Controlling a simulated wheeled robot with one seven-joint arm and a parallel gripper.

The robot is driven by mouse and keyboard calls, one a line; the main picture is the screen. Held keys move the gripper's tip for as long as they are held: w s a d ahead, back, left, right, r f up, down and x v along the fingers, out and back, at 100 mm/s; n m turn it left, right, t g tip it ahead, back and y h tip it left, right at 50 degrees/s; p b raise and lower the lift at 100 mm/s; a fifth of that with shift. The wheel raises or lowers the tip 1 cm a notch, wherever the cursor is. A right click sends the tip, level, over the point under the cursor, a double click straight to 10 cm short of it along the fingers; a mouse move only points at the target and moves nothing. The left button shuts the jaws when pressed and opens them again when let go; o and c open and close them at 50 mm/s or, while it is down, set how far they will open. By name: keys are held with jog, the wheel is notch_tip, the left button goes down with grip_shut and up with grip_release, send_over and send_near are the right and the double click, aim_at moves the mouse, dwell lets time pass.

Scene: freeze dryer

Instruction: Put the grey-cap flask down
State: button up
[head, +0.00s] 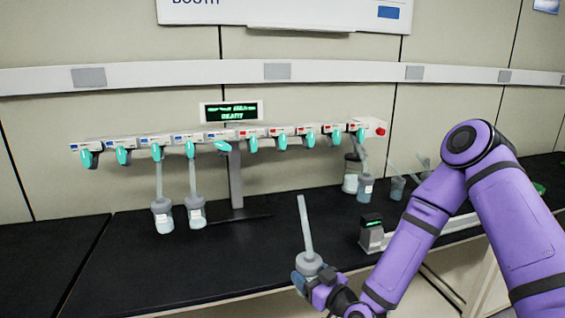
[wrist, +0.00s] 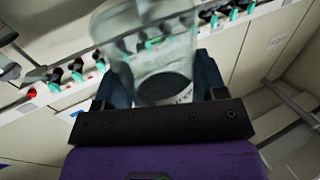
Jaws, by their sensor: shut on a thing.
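My gripper (head: 306,280) is shut on the grey-cap flask (head: 309,264) near the front edge of the black bench. The flask's grey cap and tall grey tube show in the head view, with the tube leaning slightly left. My fingers hide most of the glass body there. In the wrist view the clear flask (wrist: 160,58) sits between the two dark fingers (wrist: 165,88). I cannot tell whether its base touches anything.
A freeze-dryer manifold (head: 150,141) with teal valves spans the back. Two flasks (head: 163,218) (head: 196,214) hang at its left, another (head: 365,188) at its right. A small device with a green display (head: 371,233) stands right of my gripper. The bench's left front (head: 150,270) is clear.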

jog(key=w+d+f+m+t+h, duration=0.1)
jog(key=d+f+m+h, duration=0.1)
jog(key=d, duration=0.6)
jog(key=w+d+f+m+t+h, duration=0.1)
jog(key=w+d+f+m+h, duration=0.1)
jog(key=d+h, duration=0.3)
jog(key=w+d+f+m+t+h, duration=0.1)
jog(key=d+f+m+h, duration=0.2)
jog(key=d, duration=0.7)
jog(key=shift+w+d+f+m+t+h, duration=0.3)
jog(key=shift+d+t+h, duration=0.1)
jog(key=shift+h, duration=0.1)
jog(key=shift+a, duration=0.15)
jog(key=shift+r, duration=0.1)
dwell(0.4)
